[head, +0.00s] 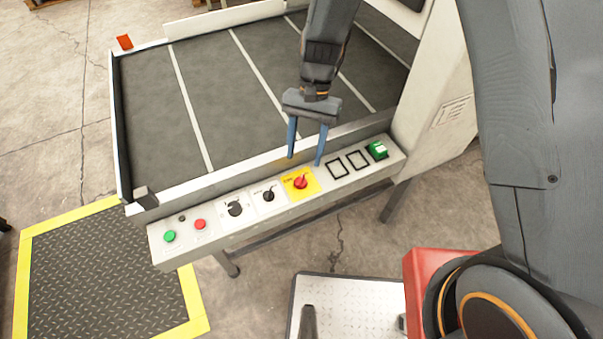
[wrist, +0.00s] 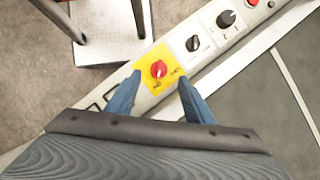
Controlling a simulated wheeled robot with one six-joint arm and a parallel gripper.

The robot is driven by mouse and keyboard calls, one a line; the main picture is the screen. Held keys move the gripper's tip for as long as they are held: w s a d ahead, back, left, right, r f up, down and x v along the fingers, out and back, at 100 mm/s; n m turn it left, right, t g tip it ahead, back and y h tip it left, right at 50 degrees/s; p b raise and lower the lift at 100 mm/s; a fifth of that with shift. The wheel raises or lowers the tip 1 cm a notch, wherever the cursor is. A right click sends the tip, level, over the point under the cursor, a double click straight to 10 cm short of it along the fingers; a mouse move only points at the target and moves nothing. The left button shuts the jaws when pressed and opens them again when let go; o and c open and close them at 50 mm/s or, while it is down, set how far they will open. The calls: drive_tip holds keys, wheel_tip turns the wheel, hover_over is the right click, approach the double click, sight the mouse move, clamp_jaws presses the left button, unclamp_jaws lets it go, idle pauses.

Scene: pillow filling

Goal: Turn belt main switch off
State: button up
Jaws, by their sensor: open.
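The belt main switch is a red rotary knob (head: 301,182) on a yellow plate (head: 289,184), set in the light grey control panel (head: 334,190) along the belt's front edge. It also shows in the wrist view as a red knob (wrist: 159,69), just beyond and between my fingertips. My gripper (head: 305,161) is open and empty, its two blue fingers pointing down above the panel's back edge. The fingers also show in the wrist view (wrist: 157,78), one on each side of the yellow plate. I cannot tell whether they touch anything.
Two black rotary knobs (head: 235,209), a red button (head: 200,224) and a green button (head: 169,236) sit left of the switch. A green rocker switch (head: 377,150) is at the right end. The dark conveyor belt (head: 240,85) lies behind. A yellow-edged mat (head: 100,285) is on the floor.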

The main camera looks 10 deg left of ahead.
sight(300, 180)
drive_tip(key=p+x, duration=0.1)
drive_tip(key=x, duration=0.6)
drive_tip(key=shift+s+f+p, duration=0.2)
drive_tip(key=shift+p, duration=0.2)
drive_tip(key=c, duration=1)
